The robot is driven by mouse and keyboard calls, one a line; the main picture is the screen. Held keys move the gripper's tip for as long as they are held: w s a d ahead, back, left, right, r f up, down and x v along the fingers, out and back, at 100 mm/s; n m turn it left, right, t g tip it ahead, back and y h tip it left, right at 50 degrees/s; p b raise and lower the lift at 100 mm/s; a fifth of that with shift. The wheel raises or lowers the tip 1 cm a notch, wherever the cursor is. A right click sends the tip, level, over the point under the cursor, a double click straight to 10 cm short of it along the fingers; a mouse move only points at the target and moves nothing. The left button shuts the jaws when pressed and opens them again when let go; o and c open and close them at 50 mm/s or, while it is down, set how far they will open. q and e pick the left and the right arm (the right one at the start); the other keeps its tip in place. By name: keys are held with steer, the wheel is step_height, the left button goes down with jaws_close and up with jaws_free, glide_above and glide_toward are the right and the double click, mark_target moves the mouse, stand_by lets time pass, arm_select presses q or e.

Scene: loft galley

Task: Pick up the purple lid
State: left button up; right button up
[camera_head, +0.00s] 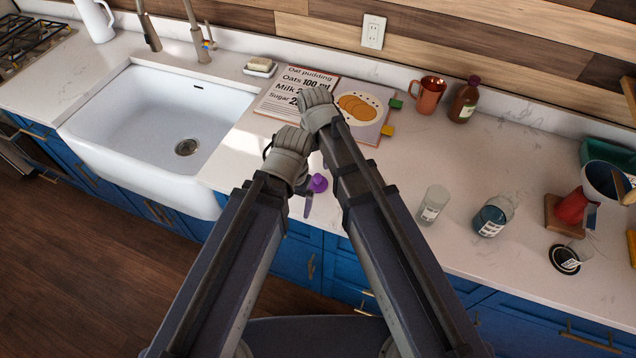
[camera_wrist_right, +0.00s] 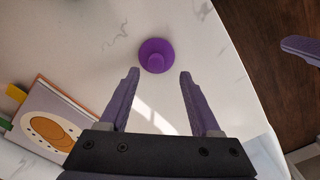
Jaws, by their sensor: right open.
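The purple lid (camera_head: 318,183) lies on the white counter near its front edge, between my two arms in the head view. In the right wrist view the lid (camera_wrist_right: 156,55) is a round purple disc with a small raised knob. My right gripper (camera_wrist_right: 159,74) is open and empty, its fingertips apart, with the lid just beyond the gap between them. In the head view my right arm hides its fingers. One purple finger of my left gripper (camera_head: 307,206) shows past the counter's front edge; it also shows in the right wrist view (camera_wrist_right: 302,48). Its other finger is hidden.
A recipe book (camera_head: 362,108) lies behind my grippers. The sink (camera_head: 165,110) is on the left. A copper mug (camera_head: 428,95) and brown bottle (camera_head: 464,100) stand at the back. A clear glass (camera_head: 432,205) and a jar (camera_head: 492,216) stand right of my right arm.

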mark_target(318, 175)
steer(key=f+b, duration=0.2)
steer(key=f, duration=0.1)
steer(key=f+b, duration=0.1)
steer(key=b, duration=0.1)
steer(key=shift+d+f, duration=0.2)
steer(key=shift+d, duration=0.15)
steer(key=shift+f+b, duration=0.3)
steer(key=shift+r, duration=0.1)
jaws_close()
